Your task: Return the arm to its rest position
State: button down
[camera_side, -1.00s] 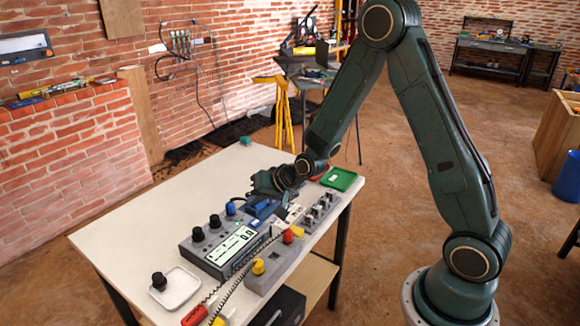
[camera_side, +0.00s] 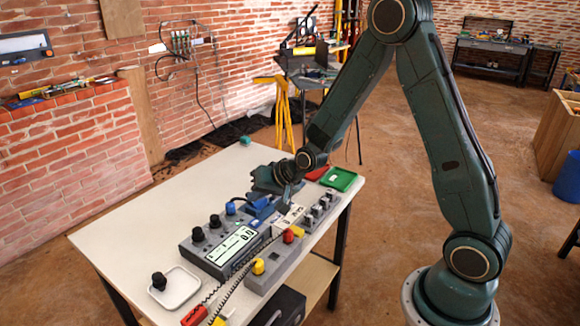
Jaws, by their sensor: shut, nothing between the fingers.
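My gripper (camera_side: 284,200) is over the far right part of the white table (camera_side: 140,222), its fingers pointing down. It is small and dark in this view, and it looks shut with nothing held. It is just above or beside the blue part (camera_side: 259,207) and a small white card-like piece (camera_side: 289,216); whether it touches them I cannot tell. A grey instrument box (camera_side: 228,247) with a lit screen and black knobs stands to the left of the gripper.
A grey block with red and yellow knobs (camera_side: 270,268) and a row of small posts (camera_side: 320,210) stand near the table's right edge. A green tray (camera_side: 339,179) lies at the far right corner. A white dish (camera_side: 175,288) with a black knob is at the front left. The table's left half is clear.

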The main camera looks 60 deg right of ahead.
jog(key=s+a+r+n+g, duration=0.25)
jog(key=s+r+n, duration=0.25)
jog(key=s+r, duration=0.8)
jog(key=s+r+n+h, duration=0.1)
jog(key=s+r, duration=0.5)
jog(key=s, duration=1)
jog(key=shift+s+a+n+g, duration=0.35)
jog(key=shift+n+g, duration=0.1)
jog(key=shift+n, duration=0.35)
